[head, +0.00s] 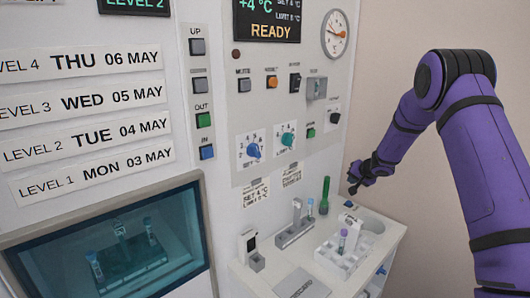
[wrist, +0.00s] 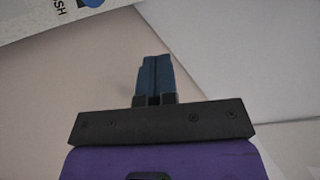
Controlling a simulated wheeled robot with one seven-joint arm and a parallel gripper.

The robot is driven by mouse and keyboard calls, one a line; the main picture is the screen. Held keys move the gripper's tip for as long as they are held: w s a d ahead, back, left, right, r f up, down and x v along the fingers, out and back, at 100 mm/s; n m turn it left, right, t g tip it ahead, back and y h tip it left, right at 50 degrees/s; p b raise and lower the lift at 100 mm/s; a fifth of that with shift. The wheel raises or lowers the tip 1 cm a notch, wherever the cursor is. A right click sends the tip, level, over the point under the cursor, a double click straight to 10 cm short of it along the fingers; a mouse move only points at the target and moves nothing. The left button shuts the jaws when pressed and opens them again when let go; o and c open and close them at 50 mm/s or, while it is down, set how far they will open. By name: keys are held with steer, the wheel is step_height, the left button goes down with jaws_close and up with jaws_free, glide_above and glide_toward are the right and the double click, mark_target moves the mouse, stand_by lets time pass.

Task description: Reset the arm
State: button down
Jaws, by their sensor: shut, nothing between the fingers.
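My purple arm (head: 470,140) comes in from the right in the head view and bends down to the left. My gripper (head: 352,188) is at its end, in front of the wall to the right of the control panel and above the back of the white bench. In the wrist view my gripper (wrist: 154,62) has its two blue fingers together with nothing between them. It touches nothing that I can see.
The white bench (head: 374,262) holds a white rack (head: 340,262) with a purple-capped tube, a green tube (head: 324,196) and a grey holder (head: 294,234). The panel (head: 285,110) has knobs and buttons. A window (head: 125,250) at lower left shows tubes inside.

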steer(key=s+a+r+n+y, duration=0.1)
steer(key=s+a+r, duration=0.3)
steer(key=r, duration=0.4)
steer(key=s+a+r+n+y, duration=0.1)
steer(key=s+a+r+n, duration=0.2)
steer(key=r, duration=0.5)
steer(key=s+a+r+g, duration=0.1)
steer(key=s+a+r, duration=0.2)
steer(key=s+r, duration=0.3)
steer(key=s+a+r+g, duration=0.1)
steer(key=s+a+r, duration=0.25)
steer(key=s, duration=0.55)
steer(key=s+r+n+g+h, duration=0.1)
steer(key=s+r, duration=0.2)
steer(key=s, duration=0.6)
steer(key=s+r+n, duration=0.1)
steer(key=s+r, duration=0.1)
steer(key=s, duration=0.7)
steer(key=s+d+f+h, duration=0.1)
steer(key=s, duration=0.7)
steer(key=s+d+f+h, duration=0.1)
steer(key=s+h, duration=0.1)
steer(key=s, duration=0.6)
steer(key=shift+d+g+h, duration=0.3)
